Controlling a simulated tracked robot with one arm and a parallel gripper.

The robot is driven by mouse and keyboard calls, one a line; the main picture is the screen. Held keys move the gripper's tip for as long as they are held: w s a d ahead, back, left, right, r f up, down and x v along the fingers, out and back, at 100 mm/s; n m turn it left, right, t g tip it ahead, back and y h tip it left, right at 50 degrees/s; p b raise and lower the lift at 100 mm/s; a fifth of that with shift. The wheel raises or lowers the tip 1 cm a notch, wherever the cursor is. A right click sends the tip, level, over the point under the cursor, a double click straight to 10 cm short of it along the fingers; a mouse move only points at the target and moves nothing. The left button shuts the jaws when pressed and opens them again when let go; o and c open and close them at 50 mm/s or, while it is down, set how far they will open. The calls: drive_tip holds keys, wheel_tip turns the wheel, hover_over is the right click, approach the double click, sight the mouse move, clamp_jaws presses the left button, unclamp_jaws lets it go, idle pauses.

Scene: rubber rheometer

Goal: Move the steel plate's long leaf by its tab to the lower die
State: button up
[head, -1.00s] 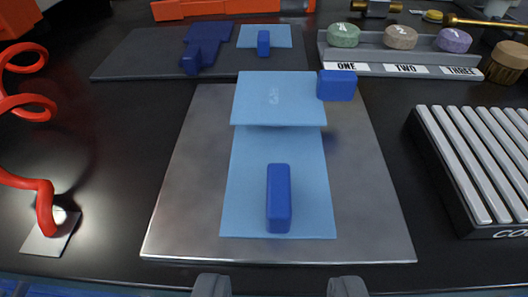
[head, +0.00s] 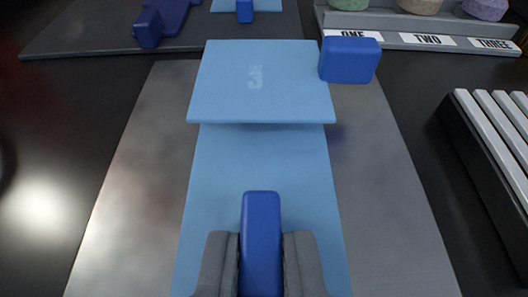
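The steel plate (head: 385,210) lies on the dark bench. On it is a long light-blue leaf (head: 230,165) with an upright dark-blue tab (head: 262,225). A squarer light-blue leaf (head: 260,85) with faint lettering overlaps the long leaf's far end, and its blue tab (head: 349,60) sticks out at the right. My gripper (head: 261,265) has one finger on each side of the long leaf's tab, close against it. Whether the fingers press on it is hard to see. The lower die cannot be made out by any label.
A dark grey mat (head: 85,30) at the back left bears a dark-blue piece (head: 170,15) and another light-blue leaf with a tab (head: 244,11). A tray labelled ONE, TWO, THREE (head: 430,40) stands at the back right. A slatted rack (head: 500,140) stands at the right.

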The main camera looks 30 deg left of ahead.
clamp_jaws()
drive_tip(key=shift+r, duration=0.15)
drive_tip(key=shift+w+r+p, duration=0.1)
drive_tip(key=shift+r+p, duration=0.2)
drive_tip(key=shift+p, duration=0.3)
drive_tip(key=shift+r, duration=0.1)
